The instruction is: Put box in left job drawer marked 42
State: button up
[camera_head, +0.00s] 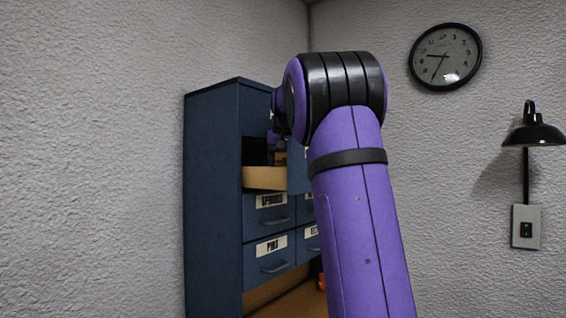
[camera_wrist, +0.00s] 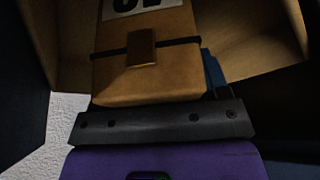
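The box (camera_wrist: 150,75) is brown, with a dark band, a tan clasp and a white label cut off by the top edge of the wrist view. It sits right in front of my gripper (camera_wrist: 158,100). A blue piece shows just right of the box; whether the fingers press on it is hidden. Wooden drawer walls (camera_wrist: 75,40) rise around the box. In the head view an open top-left drawer (camera_head: 265,178) sticks out of the blue cabinet (camera_head: 212,190), and my gripper (camera_head: 278,140) is at it, mostly hidden by my arm. No number 42 is readable.
Shut drawers marked SPRINGS (camera_head: 270,213) and PINS (camera_head: 271,257) lie below the open one. My arm covers much of the cabinet's right side. A clock (camera_head: 445,57) and a black lamp (camera_head: 533,135) are on the right wall.

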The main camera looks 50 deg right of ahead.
jog(key=shift+o, duration=1.1)
jog(key=v, duration=1.2)
jog(key=shift+r, duration=0.1)
jog(key=shift+d, duration=0.1)
